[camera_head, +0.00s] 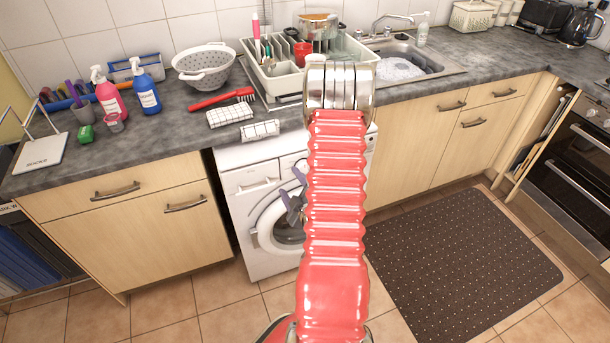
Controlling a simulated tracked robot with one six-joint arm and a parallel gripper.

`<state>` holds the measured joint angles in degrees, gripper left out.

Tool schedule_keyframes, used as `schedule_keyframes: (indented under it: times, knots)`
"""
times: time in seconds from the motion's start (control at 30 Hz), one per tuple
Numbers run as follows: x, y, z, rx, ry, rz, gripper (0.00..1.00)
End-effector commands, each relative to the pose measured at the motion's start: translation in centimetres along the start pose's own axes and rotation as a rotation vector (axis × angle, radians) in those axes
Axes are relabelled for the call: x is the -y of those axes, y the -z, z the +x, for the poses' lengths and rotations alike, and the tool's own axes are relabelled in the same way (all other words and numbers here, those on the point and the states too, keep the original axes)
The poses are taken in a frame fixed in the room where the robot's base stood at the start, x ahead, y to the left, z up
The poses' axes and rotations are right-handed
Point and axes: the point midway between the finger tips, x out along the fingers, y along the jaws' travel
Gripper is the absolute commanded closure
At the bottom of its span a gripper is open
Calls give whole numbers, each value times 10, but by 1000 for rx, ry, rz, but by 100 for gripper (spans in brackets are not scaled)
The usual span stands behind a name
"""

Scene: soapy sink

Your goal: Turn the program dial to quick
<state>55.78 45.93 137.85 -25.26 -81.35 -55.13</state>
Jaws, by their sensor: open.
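The white washing machine (240,205) stands under the counter, its round door at the front and a drawer at the upper left of its face. The program dial cannot be made out; my red ribbed arm covers the middle of the machine's front and much of its control panel. My gripper (291,196) shows only in part, as dark grey fingers sticking out left of the arm, in front of the machine near the top of its door. It is open and I see nothing between the fingers. Whether it touches the machine cannot be told.
The grey counter (180,120) holds a colander (204,68), pink and blue bottles (147,92), a red brush (222,98), checked cloths (230,115) and a dish rack (285,82). The soapy sink (440,66) is right of the rack. A dark mat (465,260) lies on the tiled floor.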

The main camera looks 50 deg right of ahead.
Motion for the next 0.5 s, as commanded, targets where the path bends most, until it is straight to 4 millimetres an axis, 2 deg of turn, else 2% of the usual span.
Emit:
schedule_keyframes:
  times: [0.03,0.3,0.5]
  knots:
    - [4,-14,-6,3,-22,1,42]
    - [10,-60,-41,-7,-167,-18,42]
    - [11,-76,-61,-5,-241,-28,42]
